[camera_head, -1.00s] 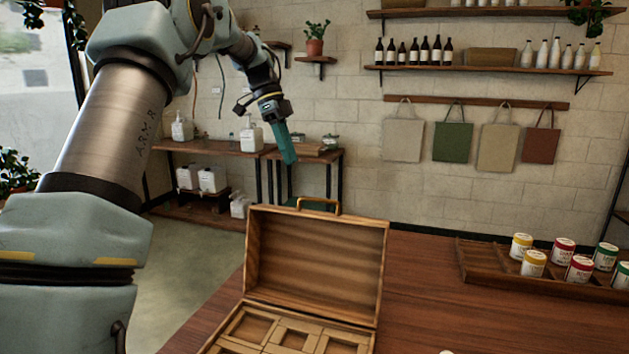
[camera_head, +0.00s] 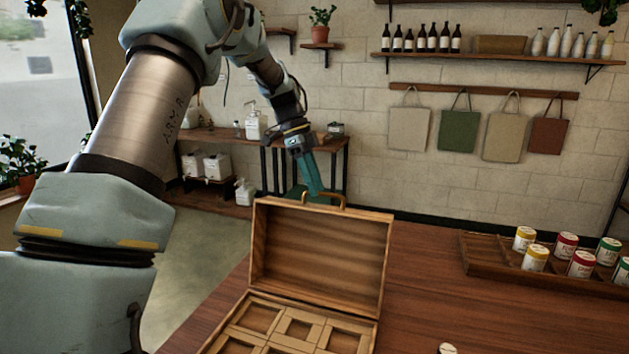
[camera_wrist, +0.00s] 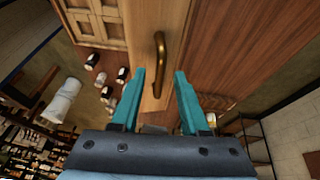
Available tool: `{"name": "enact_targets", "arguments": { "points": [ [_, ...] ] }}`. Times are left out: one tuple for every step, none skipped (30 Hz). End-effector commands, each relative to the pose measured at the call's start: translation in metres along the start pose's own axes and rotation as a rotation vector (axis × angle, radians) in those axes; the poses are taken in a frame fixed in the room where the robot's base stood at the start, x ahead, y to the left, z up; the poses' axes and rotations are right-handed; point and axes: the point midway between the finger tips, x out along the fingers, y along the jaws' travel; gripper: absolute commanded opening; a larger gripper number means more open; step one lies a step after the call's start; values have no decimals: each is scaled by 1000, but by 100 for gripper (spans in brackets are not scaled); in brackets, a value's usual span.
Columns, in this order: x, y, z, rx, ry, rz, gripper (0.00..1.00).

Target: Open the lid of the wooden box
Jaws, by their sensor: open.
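The wooden box (camera_head: 231,333) stands on the table with its lid (camera_head: 318,255) raised upright, its hollow inner side toward the head camera. The base shows several divided compartments. A brass handle (camera_head: 337,194) sits on the lid's top edge; it also shows in the wrist view (camera_wrist: 159,52). My gripper (camera_head: 318,190) is at the handle, with its teal fingers pointing down. In the wrist view my gripper (camera_wrist: 160,73) is open, with the handle's lower end between or just ahead of the fingertips. I cannot tell if they touch it.
A wooden tray (camera_head: 480,267) of several labelled cans stands on the brown table (camera_head: 425,285) to the right. A small round white item (camera_head: 446,348) lies at the front. A side table with white bottles stands behind my arm. The table right of the box is mostly clear.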

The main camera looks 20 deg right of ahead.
Motion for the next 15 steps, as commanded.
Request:
{"name": "enact_targets", "arguments": {
  "points": [
    [1, 0, 0, 0, 0, 0, 45],
    [1, 0, 0, 0, 0, 0, 45],
    [1, 0, 0, 0, 0, 0, 45],
    [1, 0, 0, 0, 0, 0, 45],
    [1, 0, 0, 0, 0, 0, 45],
    [1, 0, 0, 0, 0, 0, 45],
    [1, 0, 0, 0, 0, 0, 45],
    [1, 0, 0, 0, 0, 0, 42],
    [1, 0, 0, 0, 0, 0, 38],
    [1, 0, 0, 0, 0, 0, 35],
    [1, 0, 0, 0, 0, 0, 31],
    [1, 0, 0, 0, 0, 0, 27],
    [1, 0, 0, 0, 0, 0, 23],
    [1, 0, 0, 0, 0, 0, 20],
    [1, 0, 0, 0, 0, 0, 16]
  ]
}}
